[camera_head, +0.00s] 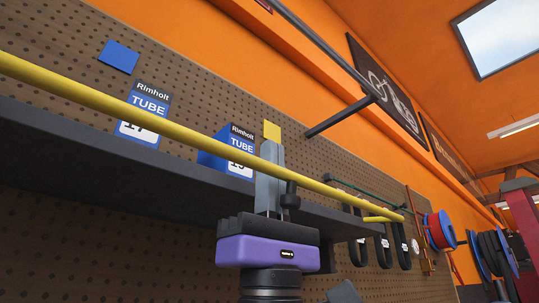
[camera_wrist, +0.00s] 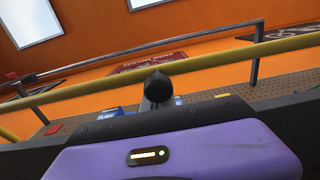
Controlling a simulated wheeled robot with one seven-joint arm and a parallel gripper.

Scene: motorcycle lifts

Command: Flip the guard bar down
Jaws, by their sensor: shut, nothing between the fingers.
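The guard bar is a long yellow rod (camera_head: 150,121) running across the head view along the front of a dark shelf, with a bent end at the right. It also crosses the wrist view (camera_wrist: 235,55), raised above the shelf edge. My gripper (camera_head: 270,150) has a purple body and grey fingers pointing up. The fingers are shut and empty.
The dark shelf (camera_head: 60,140) holds blue Rimholt tube boxes (camera_head: 147,113) behind the bar, against pegboard. A grey rail (camera_head: 320,42) on a bracket runs higher up. Black loops (camera_head: 381,250) and reels (camera_head: 440,230) hang at the right.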

